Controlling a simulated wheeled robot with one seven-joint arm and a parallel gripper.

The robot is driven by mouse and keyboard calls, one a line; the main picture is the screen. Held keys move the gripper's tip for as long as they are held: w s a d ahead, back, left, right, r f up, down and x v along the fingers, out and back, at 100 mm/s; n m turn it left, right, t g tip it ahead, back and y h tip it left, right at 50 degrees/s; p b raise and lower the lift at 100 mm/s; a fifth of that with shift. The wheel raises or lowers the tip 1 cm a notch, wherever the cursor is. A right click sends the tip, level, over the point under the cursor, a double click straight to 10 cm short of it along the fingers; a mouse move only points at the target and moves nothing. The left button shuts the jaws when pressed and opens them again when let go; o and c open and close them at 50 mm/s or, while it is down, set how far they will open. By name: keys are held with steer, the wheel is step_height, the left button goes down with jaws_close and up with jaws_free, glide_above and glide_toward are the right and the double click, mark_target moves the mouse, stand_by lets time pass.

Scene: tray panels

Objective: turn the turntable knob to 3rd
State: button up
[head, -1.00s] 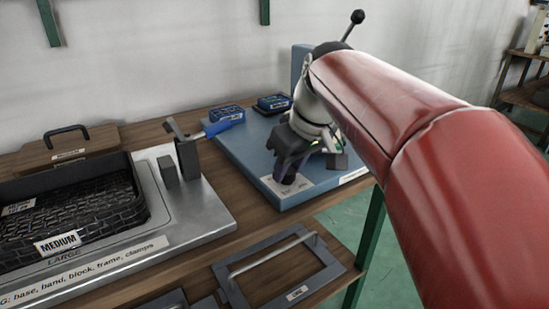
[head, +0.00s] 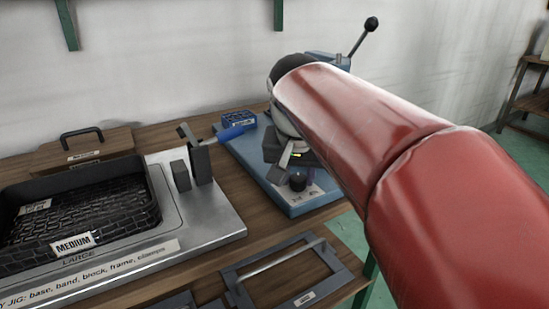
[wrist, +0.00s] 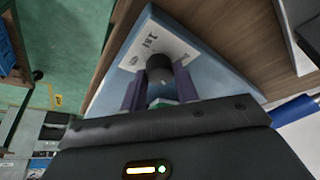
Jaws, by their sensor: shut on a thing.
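The turntable knob (head: 297,181) is a small black knob on a white label plate at the front of the blue turntable base (head: 262,172). In the wrist view the knob (wrist: 159,68) sits between the tips of my gripper's two purple fingers (wrist: 158,84). My gripper (head: 292,163) is shut on the knob, one finger on each side. I cannot tell which mark the knob points to. My red arm hides much of the base in the head view.
A black lever (head: 364,36) rises behind my arm. A blue box (head: 238,119) stands at the base's back left. A metal jig (head: 212,217) holds a black MEDIUM tray (head: 155,200) on the left.

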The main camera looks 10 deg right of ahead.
steer(key=shift+m, duration=0.4)
steer(key=o, duration=1)
steer(key=shift+c, duration=0.2)
steer(key=v, duration=0.7)
steer(key=shift+a+r+p, duration=0.2)
steer(key=shift+r+p, duration=0.15)
steer(key=shift+p, duration=0.05)
steer(key=shift+s, duration=0.1)
steer(key=s+f+n+y, duration=0.1)
steer(key=s+f+n, duration=0.1)
steer(key=s+f, duration=0.4)
steer(key=s+d+f+n+t, duration=0.1)
steer(key=s+f+n, duration=0.2)
steer(key=f, duration=0.9)
steer(key=s, duration=0.3)
steer(key=shift+s+d+f+y, duration=0.2)
steer(key=shift+s+d+y, duration=0.05)
steer(key=shift+d+y, duration=0.15)
